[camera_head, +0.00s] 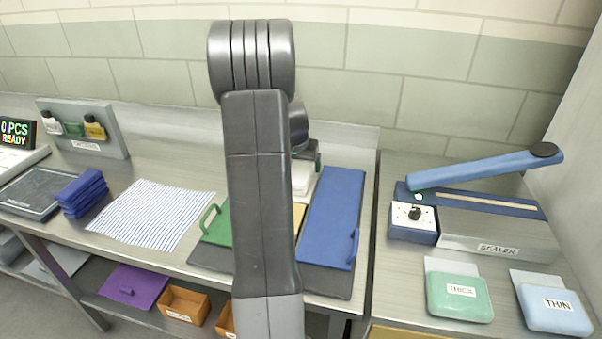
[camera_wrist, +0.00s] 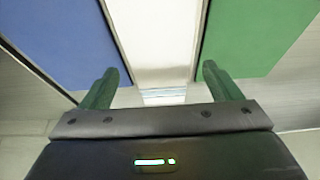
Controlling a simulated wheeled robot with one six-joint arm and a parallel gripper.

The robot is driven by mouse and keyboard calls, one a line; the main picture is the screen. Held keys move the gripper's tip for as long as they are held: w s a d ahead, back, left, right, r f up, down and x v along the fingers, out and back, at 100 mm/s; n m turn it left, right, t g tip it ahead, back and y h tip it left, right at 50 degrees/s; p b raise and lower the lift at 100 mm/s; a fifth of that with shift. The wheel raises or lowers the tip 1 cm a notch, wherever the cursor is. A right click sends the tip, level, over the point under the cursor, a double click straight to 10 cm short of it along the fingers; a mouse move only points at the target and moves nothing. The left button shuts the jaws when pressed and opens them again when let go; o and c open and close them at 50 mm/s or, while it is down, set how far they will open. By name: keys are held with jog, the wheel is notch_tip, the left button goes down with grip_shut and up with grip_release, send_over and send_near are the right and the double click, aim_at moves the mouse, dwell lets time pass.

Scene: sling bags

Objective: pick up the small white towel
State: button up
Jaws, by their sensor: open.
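The small white towel shows in the head view as a white, folded-looking piece (camera_head: 303,183), partly hidden behind my arm. It lies between a green panel (camera_head: 217,227) and a blue panel (camera_head: 333,215). In the wrist view a pale white strip (camera_wrist: 151,40) runs between the blue and green panels and appears to be the towel. My gripper (camera_wrist: 158,80) is open and empty, with its fingers spread on either side of the strip's near end. In the head view my gripper is mostly hidden behind my arm, just over the towel. I cannot tell the height gap.
A striped cloth (camera_head: 152,214) and folded blue cloths (camera_head: 83,193) lie to the left. A sealer (camera_head: 497,232) with a raised blue lever (camera_head: 484,169) stands on the right table, with green (camera_head: 459,296) and light blue (camera_head: 552,307) packs in front. A wall rises close behind.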

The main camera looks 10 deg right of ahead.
aim_at(301, 168)
jog(key=shift+x, duration=1.6)
jog(key=c, duration=1.1)
